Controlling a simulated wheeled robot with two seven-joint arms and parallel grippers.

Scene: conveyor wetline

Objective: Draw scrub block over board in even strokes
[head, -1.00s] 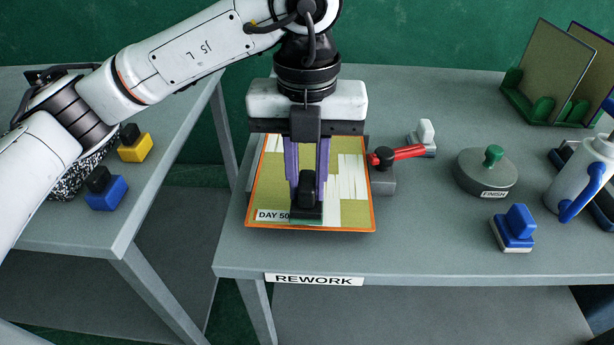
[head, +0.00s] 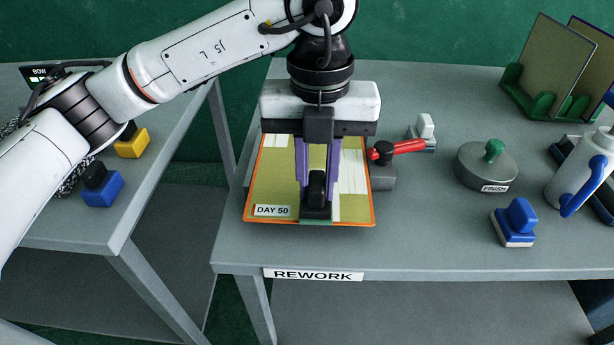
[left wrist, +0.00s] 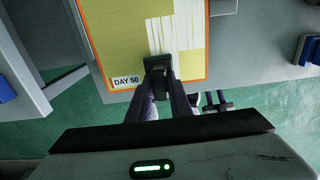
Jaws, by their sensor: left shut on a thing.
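The board (head: 272,185) is olive with an orange edge, white patches and strips, and a "DAY 50" label at its lower left. It lies flat on the rework table. My left gripper (head: 317,185), with purple fingers, is shut on the black handle of the scrub block (head: 316,213). The block has a thin green underside and stands at the board's near edge, right of the label. Whether it presses on the surface is hard to tell. In the left wrist view the block (left wrist: 157,65) is at the near end of the white strips. My right gripper is not in view.
A red-handled clamp (head: 400,148) stands right of the board. Further right are a round grey "FINISH" weight (head: 486,172), a blue block (head: 515,222), a white jug (head: 585,170) and a green rack (head: 540,100). Yellow (head: 132,146) and blue (head: 103,190) blocks sit on the left table.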

